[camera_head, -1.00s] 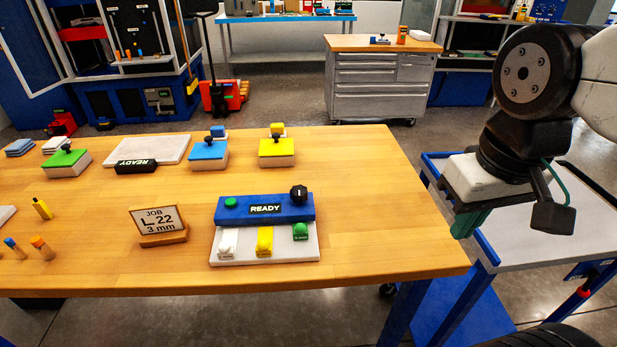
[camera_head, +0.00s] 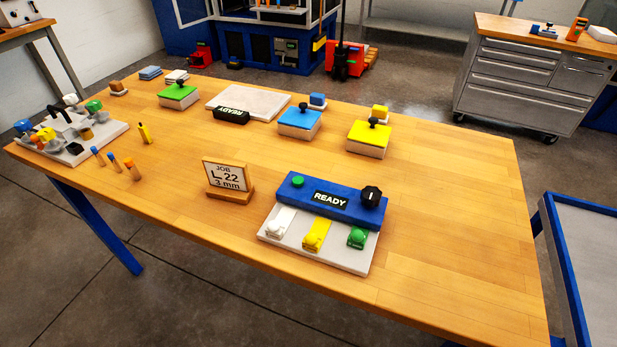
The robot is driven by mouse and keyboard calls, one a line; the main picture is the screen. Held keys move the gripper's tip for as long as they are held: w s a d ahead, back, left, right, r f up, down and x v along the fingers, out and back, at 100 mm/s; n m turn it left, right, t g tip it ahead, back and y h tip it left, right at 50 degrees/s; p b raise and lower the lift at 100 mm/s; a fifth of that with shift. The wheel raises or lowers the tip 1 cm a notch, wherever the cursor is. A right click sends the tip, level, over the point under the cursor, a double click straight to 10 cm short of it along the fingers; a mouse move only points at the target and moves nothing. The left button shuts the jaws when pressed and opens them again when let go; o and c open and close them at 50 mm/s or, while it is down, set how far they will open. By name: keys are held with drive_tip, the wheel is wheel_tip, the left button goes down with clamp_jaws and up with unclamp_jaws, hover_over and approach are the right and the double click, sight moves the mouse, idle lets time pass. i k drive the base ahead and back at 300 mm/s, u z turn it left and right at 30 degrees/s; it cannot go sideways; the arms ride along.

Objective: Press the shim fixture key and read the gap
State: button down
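A blue control box (camera_head: 332,203) stands on a pale base plate (camera_head: 325,259) near the front of the wooden bench. It has a green button (camera_head: 298,181), a display (camera_head: 331,199) reading READY and a black knob (camera_head: 371,196). In front of it are a white key (camera_head: 282,220), a yellow key (camera_head: 316,235) and a green key (camera_head: 357,237). A second, black READY display (camera_head: 231,116) lies by a pale flat plate (camera_head: 262,100) further back. I cannot tell which is the shim fixture. No gap reading shows. My gripper is out of view.
A job sign (camera_head: 228,177) reads "JOB L 22 3 mm". Green (camera_head: 178,95), blue (camera_head: 299,123) and yellow (camera_head: 369,138) knobbed blocks stand behind. Several small pegs and a cluttered plate (camera_head: 72,150) are at left. The bench's right part is clear. A blue-framed cart (camera_head: 588,247) stands right.

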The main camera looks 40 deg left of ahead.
sight(298, 181)
drive_tip(key=u, duration=0.05)
drive_tip(key=k, duration=0.8)
drive_tip(key=u, duration=1.35)
drive_tip(key=i, duration=0.5)
drive_tip(key=z, duration=0.05)
